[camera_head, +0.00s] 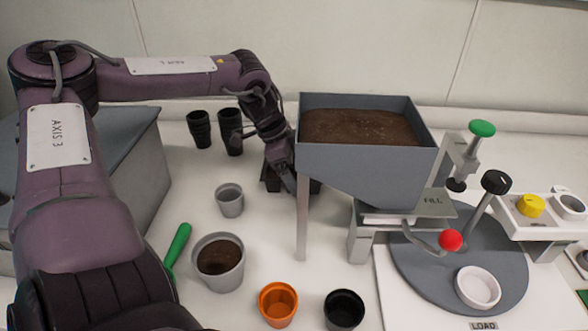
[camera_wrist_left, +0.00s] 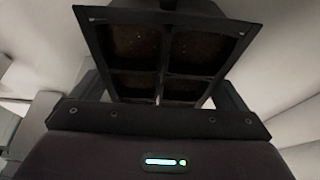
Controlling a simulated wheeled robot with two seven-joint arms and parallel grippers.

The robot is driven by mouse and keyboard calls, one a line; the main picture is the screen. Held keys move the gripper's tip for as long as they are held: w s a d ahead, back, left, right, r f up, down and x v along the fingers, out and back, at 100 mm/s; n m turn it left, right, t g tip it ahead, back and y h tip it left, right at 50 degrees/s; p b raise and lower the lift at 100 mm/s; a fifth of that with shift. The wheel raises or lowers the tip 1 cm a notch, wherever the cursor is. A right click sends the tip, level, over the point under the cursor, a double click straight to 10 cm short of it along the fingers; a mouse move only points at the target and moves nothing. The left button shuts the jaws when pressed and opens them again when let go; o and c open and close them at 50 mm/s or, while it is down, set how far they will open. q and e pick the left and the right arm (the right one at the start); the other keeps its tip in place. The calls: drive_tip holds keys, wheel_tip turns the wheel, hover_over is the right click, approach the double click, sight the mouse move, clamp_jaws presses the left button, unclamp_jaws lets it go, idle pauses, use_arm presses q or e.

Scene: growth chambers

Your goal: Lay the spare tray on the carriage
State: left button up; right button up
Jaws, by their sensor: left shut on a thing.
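My left gripper (camera_head: 284,182) reaches down beside the hopper and is shut on a black tray (camera_head: 271,183), mostly hidden behind the gripper and the hopper leg. In the left wrist view the tray (camera_wrist_left: 164,78) fills the space ahead of the gripper (camera_wrist_left: 158,98). It has several square cells with brown, soil-like stuff in them, and its near edge lies between the fingers. In the head view I cannot tell whether the tray touches the bench. I cannot make out which part is the carriage. My right gripper is not in view.
A grey hopper (camera_head: 368,172) of soil stands on legs right of the gripper. A round grey turntable (camera_head: 430,262) holds a white dish (camera_head: 478,288). A soil-filled pot (camera_head: 219,262), an orange pot (camera_head: 278,304), a black pot (camera_head: 344,310) and a green-handled tool (camera_head: 178,246) occupy the front.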

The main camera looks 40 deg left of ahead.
use_arm(q)
drive_tip(key=shift+r, duration=0.15)
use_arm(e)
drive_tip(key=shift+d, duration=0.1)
use_arm(q)
drive_tip(key=shift+r, duration=0.25)
wheel_tip(320, 180, up, 27)
drive_tip(key=p, duration=0.1)
drive_tip(key=shift+r+p, duration=0.15)
drive_tip(key=shift+p, duration=0.15)
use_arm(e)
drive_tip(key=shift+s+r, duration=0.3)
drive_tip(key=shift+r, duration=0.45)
